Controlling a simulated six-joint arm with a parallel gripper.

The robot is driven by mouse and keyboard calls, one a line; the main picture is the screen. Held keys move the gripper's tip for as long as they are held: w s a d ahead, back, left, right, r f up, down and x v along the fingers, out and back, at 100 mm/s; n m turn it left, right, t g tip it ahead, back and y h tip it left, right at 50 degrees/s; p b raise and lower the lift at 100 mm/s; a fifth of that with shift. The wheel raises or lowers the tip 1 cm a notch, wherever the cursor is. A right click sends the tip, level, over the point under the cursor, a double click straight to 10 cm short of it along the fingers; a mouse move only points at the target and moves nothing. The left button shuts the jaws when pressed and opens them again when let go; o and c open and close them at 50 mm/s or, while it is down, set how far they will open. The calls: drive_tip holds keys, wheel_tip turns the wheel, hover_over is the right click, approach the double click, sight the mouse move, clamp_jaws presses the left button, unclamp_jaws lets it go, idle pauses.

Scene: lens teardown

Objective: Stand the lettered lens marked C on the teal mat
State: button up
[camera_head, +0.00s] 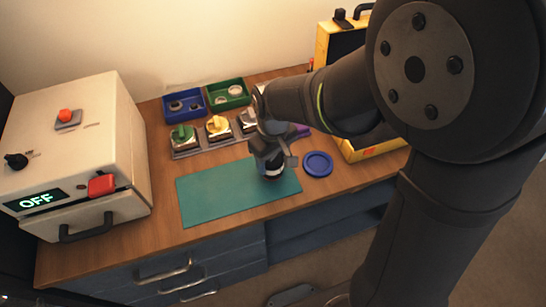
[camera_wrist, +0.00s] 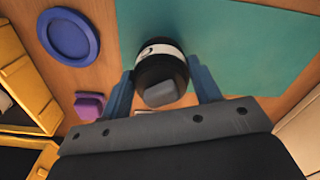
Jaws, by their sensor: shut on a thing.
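My gripper (camera_wrist: 163,95) is shut on a dark, round lens (camera_wrist: 160,66) with a white band, seen between the two blue fingers in the wrist view. In the head view the lens (camera_head: 273,170) is at the right end of the teal mat (camera_head: 225,193), partly hidden by my gripper (camera_head: 270,158). The mat also shows in the wrist view (camera_wrist: 245,45). I cannot tell whether the lens touches the mat. Any letter on it is not readable here.
A blue round dish (camera_head: 318,164) lies right of the mat. Behind are a blue bin (camera_head: 185,104), a green bin (camera_head: 229,93) and a rack (camera_head: 188,153) with coloured knobs. A white machine (camera_head: 85,140) reading OFF stands left. A yellow case (camera_head: 370,149) stands right. The mat's left part is clear.

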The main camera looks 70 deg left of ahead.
drive_tip(key=shift+f, duration=0.4)
drive_tip(key=o, duration=1.4)
drive_tip(key=shift+r, duration=4.5)
drive_tip(key=shift+f, duration=4.45)
drive_tip(key=shift+r, duration=0.1)
